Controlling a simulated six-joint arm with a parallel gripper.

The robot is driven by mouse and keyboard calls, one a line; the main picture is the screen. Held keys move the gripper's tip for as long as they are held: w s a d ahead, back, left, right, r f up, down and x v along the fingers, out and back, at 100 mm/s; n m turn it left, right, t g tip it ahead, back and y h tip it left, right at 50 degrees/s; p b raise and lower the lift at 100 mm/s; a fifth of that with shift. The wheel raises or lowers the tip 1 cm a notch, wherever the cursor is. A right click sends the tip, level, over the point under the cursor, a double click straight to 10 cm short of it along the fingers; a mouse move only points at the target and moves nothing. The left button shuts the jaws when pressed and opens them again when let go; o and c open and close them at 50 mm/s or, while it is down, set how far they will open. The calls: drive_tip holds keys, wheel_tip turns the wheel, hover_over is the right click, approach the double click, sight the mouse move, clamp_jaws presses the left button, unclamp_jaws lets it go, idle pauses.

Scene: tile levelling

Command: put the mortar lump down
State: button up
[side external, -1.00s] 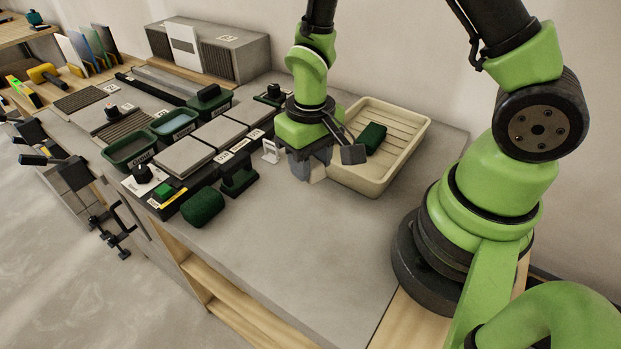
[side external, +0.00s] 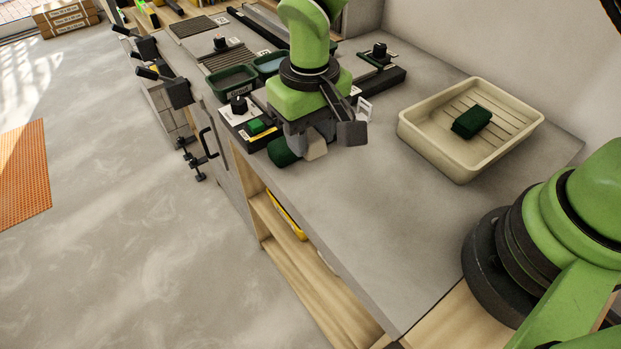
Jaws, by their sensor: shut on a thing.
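My gripper (side external: 310,150) hangs low over the bench, pointing down, left of the cream tray. It is shut on a small pale lump, which I take to be the mortar lump (side external: 317,148); the fingers hide much of it. I cannot tell whether the lump touches the bench top (side external: 370,190). A dark green rounded roll (side external: 283,153) lies just left of the fingers, partly hidden by them.
The cream tray (side external: 452,164) holds a dark green block (side external: 471,122). The bench between gripper and tray is clear. The bench's front edge is close.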

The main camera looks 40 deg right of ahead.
sight(310, 187)
wheel_tip(310, 187, down, 9)
drive_tip(key=shift+r, duration=0.15)
idle(0.4)
drive_tip(key=o, duration=1)
drive_tip(key=shift+c, duration=0.2)
